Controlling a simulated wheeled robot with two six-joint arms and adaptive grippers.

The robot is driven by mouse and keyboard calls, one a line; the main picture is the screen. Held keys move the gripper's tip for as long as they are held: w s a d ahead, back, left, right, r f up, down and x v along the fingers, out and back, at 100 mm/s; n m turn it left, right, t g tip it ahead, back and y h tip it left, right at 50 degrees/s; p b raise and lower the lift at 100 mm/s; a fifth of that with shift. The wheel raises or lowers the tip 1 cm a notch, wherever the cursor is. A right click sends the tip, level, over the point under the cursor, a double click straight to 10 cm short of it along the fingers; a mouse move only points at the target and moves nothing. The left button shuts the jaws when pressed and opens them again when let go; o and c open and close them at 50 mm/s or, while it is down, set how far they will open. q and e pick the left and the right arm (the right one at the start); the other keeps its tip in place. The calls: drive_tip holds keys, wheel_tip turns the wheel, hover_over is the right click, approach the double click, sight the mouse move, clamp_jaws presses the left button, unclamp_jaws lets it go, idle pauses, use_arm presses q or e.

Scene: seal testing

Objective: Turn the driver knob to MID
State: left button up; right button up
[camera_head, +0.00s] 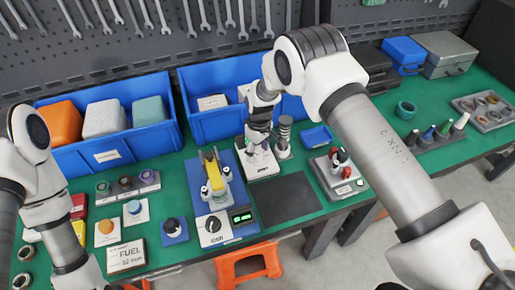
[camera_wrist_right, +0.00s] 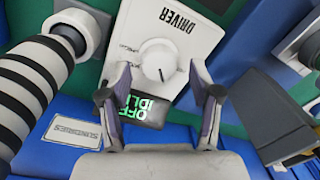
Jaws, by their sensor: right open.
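The driver box (camera_wrist_right: 195,40) is a white unit marked DRIVER, with a round white knob (camera_wrist_right: 157,62) on it. A thin dark pointer line shows on the knob, towards its lower edge in the wrist view. A small dark display (camera_wrist_right: 146,112) beside it shows green text reading OFF and IDLE. My right gripper (camera_wrist_right: 160,92) is open, with its two fingers on either side of and just short of the knob; contact cannot be told. In the head view my right gripper (camera_head: 260,150) is over the white driver box (camera_head: 266,172) and hides the knob. My left arm shows at the left, its gripper out of frame.
A dark striped post (camera_head: 284,132) stands close beside the driver box. A blue station (camera_head: 219,195) with a yellow part, a dial and a display is to its left. Blue bins (camera_head: 210,125) stand behind. A dark mat (camera_head: 288,200) in front is clear.

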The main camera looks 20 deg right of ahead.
drive_tip(key=shift+w+d+f, duration=0.1)
drive_tip(key=shift+w+f, duration=0.15)
drive_tip(key=shift+f, duration=0.4)
drive_tip(key=shift+s+r, duration=0.15)
drive_tip(key=shift+s, duration=0.05)
drive_tip(key=shift+c, duration=0.9)
drive_tip(key=c, duration=1)
drive_tip(key=shift+o, duration=0.2)
drive_tip(key=shift+s, duration=0.1)
